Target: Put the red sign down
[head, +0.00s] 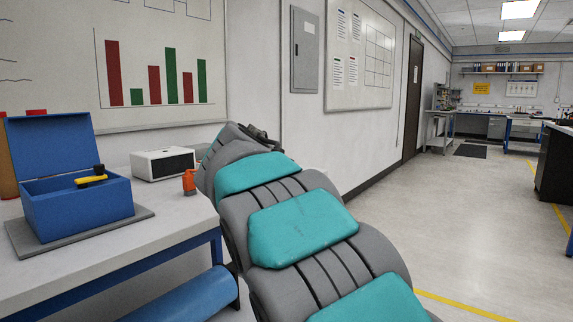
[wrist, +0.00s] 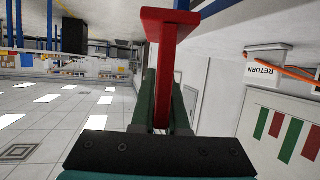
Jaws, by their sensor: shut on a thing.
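The red sign (wrist: 168,40) shows in the wrist view as a red T shape, with a wide flat end at the top and a narrow stem running down between my jaws. My gripper (wrist: 163,85) has dark green fingers and is shut on the stem. The sign is not visible in the head view, where my grey and teal arm covers the jaws. I cannot tell from these views whether the sign touches any surface.
A grey-white table (head: 120,250) at left holds an open blue box (head: 75,210) with a yellow-handled item, a white box (head: 162,163) and a small orange object (head: 189,182). A box marked RETURN (wrist: 268,68) shows in the wrist view. Floor at right (head: 480,220) is clear.

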